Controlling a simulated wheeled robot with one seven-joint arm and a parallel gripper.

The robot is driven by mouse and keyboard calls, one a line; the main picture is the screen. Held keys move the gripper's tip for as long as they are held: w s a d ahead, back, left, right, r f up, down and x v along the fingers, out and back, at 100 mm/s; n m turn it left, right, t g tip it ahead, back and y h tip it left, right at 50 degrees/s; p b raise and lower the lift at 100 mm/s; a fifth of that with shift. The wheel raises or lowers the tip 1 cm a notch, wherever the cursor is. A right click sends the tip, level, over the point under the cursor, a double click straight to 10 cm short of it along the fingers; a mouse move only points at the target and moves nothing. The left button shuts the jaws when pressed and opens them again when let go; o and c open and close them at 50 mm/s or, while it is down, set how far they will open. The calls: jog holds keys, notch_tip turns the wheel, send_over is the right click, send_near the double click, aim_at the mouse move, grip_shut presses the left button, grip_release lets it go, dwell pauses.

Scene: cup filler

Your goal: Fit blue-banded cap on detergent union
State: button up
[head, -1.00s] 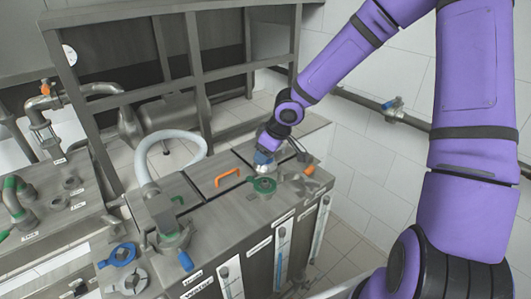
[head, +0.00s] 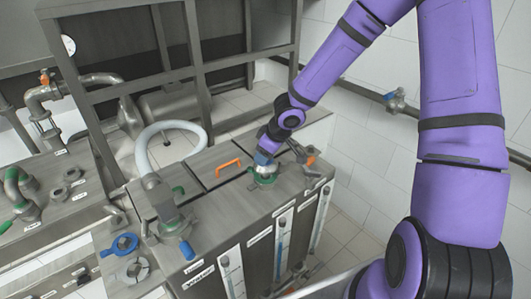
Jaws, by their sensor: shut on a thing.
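My gripper (head: 268,143) is at the top of the steel tank unit, shut on the blue-banded cap (head: 264,158). The cap is small here, with a blue band above a pale metal part. It is right over a green-ringed union (head: 264,176) on the tank top. The cap's lower edge overlaps the union in this view. I cannot tell whether it is seated or just above. The label of this union is too small to read.
An orange handle (head: 228,168) stands left of the union. A metal fitting with an orange part (head: 307,158) is close on the right. A pale hose (head: 147,150) arches to another coupling. A blue ring (head: 125,244) lies at the front left. Steel frame posts rise behind.

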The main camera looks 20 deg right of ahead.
jog(key=shift+f, duration=0.9)
dwell(0.4)
jog(key=shift+s+a+f, duration=0.1)
jog(key=shift+s+f, duration=0.05)
jog(key=shift+f, duration=0.4)
jog(key=shift+f, duration=0.1)
jog(key=o, duration=1.2)
jog(key=w+a+v, duration=0.1)
jog(key=v, duration=1.4)
jog(key=shift+w+r, duration=0.15)
jog(key=shift+r, duration=0.45)
